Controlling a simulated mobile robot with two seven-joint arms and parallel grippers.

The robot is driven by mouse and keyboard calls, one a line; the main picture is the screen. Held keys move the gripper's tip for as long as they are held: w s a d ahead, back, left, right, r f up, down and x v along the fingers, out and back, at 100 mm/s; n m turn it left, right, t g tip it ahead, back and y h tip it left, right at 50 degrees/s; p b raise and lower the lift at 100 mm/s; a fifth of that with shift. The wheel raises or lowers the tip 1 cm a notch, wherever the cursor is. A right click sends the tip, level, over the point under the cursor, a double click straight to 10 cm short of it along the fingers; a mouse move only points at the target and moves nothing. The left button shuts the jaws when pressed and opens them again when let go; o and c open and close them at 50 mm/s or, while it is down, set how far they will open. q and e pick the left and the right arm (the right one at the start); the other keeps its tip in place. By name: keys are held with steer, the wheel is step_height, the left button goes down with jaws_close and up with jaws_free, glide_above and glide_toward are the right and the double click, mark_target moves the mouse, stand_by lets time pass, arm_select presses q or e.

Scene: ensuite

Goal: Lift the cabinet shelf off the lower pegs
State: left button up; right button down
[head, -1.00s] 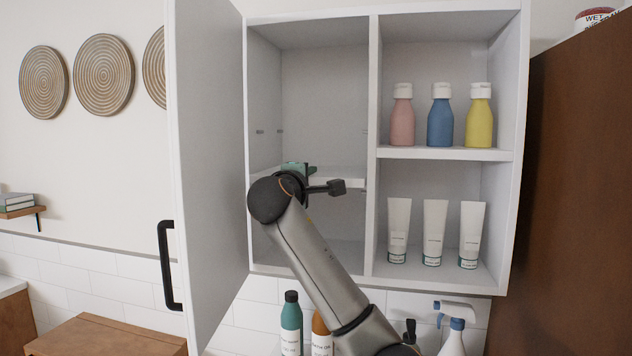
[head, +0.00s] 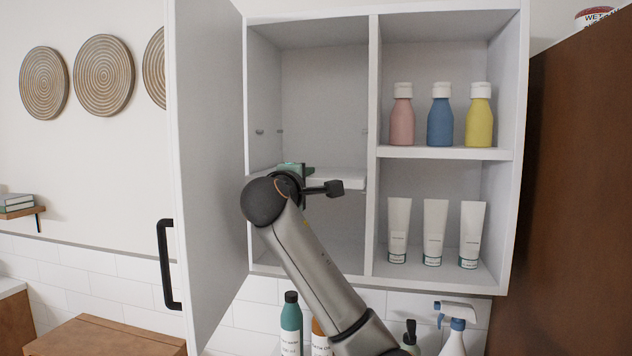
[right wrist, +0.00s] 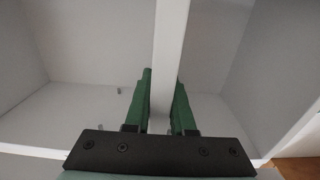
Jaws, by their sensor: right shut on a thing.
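The white cabinet shelf (head: 345,180) sits in the left compartment of the open wall cabinet (head: 374,60), at about mid-height. My right gripper (head: 295,172) is at its front edge. In the right wrist view the green fingers (right wrist: 162,105) are shut on the shelf's edge (right wrist: 171,60), one on each side. Upper pegs (head: 261,131) show on the side walls above the shelf. In the right wrist view small pegs (right wrist: 120,91) show beside the fingers. Whether the shelf touches the lower pegs is hidden by my arm. My left gripper is not in view.
The open cabinet door (head: 207,170) stands left of my arm. Bottles (head: 440,115) and tubes (head: 434,232) fill the right compartment, behind a divider. Bottles (head: 291,325) and a spray bottle (head: 455,335) stand below. The space above the shelf is clear.

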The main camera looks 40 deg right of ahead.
steer(key=b+v, duration=0.3)
steer(key=v, duration=1.6)
steer(key=shift+s, duration=0.25)
stand_by(0.5)
